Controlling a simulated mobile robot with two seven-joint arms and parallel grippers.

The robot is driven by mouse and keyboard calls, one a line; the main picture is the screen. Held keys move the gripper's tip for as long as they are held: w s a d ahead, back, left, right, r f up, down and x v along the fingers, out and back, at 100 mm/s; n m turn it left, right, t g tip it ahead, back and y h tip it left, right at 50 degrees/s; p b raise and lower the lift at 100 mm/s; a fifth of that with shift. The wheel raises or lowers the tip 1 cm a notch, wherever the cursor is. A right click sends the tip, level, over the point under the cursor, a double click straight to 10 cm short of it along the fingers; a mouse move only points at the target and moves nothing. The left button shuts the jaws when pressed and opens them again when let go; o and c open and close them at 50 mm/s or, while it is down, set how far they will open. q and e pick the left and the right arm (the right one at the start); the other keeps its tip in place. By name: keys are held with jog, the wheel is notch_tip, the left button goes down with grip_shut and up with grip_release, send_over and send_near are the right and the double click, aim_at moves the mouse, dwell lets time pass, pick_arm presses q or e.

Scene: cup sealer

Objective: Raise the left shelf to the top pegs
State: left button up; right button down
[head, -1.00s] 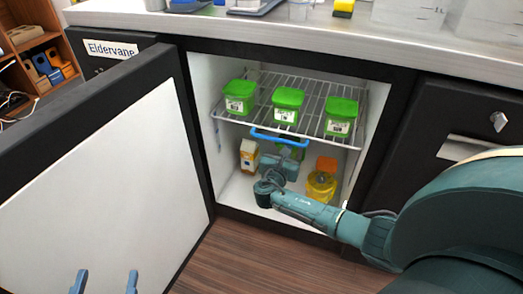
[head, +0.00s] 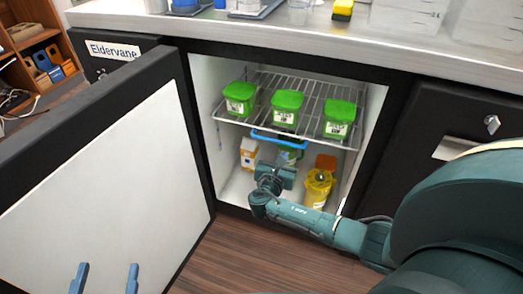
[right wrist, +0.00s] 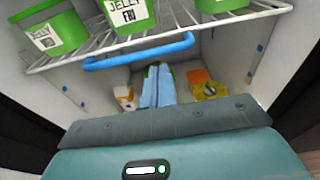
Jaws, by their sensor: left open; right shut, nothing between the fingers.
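A wire shelf (head: 262,127) with a blue front handle (head: 279,139) hangs inside the open cabinet, carrying three green-lidded tubs (head: 285,108). In the right wrist view the blue handle (right wrist: 138,51) runs across the shelf's front edge, and small blue pegs (right wrist: 260,48) show on the right wall. My right gripper (head: 289,160) is shut and empty, low in the cabinet opening. Its closed blue fingers (right wrist: 158,82) point inward below the handle, apart from the tubs. My left gripper (head: 105,277) is open and empty at the bottom left, in front of the door.
Under the shelf stand a carton (head: 249,152), a yellow container (head: 318,187) and an orange item (head: 326,162); a green object is partly hidden behind my right gripper. The open cabinet door (head: 110,180) fills the left. A counter (head: 220,27) overhangs above.

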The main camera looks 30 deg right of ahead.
jog(key=s+a+f+p, duration=0.1)
jog(key=s+a+f, duration=0.1)
jog(key=s+a, duration=0.2)
jog(key=shift+a, duration=0.25)
dwell(0.3)
jog(key=shift+r+p, duration=0.1)
jog(key=shift+p, duration=0.2)
